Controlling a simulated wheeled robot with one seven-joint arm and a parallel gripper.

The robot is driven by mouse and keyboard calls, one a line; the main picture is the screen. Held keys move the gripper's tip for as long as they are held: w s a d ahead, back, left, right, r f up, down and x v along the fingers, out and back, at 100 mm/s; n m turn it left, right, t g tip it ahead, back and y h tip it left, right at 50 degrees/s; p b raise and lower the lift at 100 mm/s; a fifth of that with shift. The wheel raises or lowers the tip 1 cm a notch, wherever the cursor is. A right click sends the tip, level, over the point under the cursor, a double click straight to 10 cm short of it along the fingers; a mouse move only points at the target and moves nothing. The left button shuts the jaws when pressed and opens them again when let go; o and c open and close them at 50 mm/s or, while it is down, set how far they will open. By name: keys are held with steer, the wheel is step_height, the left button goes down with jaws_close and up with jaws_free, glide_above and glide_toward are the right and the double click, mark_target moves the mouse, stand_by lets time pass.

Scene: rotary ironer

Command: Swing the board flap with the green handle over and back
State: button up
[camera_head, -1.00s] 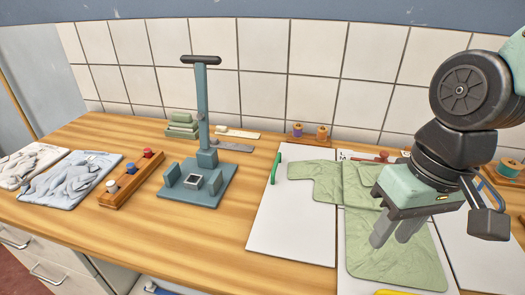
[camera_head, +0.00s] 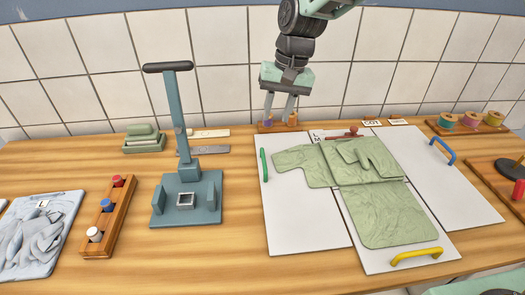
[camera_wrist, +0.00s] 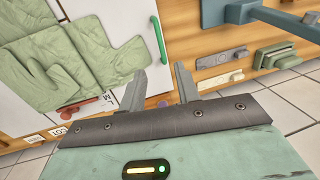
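The left white board flap (camera_head: 305,225) lies flat on the table, with its green handle (camera_head: 264,165) upright along its outer left edge. A light green garment (camera_head: 380,210) lies on the middle panel, and its left sleeve (camera_head: 298,165) stretches onto that flap. Its right sleeve lies folded over the body. My gripper (camera_head: 279,116) is open and empty, fingers pointing down, behind the board near the wall, apart from the handle. In the wrist view the green handle (camera_wrist: 158,40) stands beyond the open fingers, and the garment (camera_wrist: 75,50) is at left.
A blue-handled right flap (camera_head: 455,195) lies flat; a yellow handle (camera_head: 417,257) is at the middle panel's front. A teal stand with a tall post (camera_head: 186,125) is left of the board. Bare table separates them.

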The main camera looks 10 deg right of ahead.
mark_target(264, 160)
steer(key=a+f, duration=0.1)
steer(key=f, duration=0.3)
steer(key=f+p, duration=0.1)
steer(key=f, duration=0.4)
steer(key=a+f+p, duration=0.1)
steer(key=f, duration=0.3)
steer(key=shift+a+f, duration=0.15)
steer(key=shift+a, duration=0.15)
jaws_close()
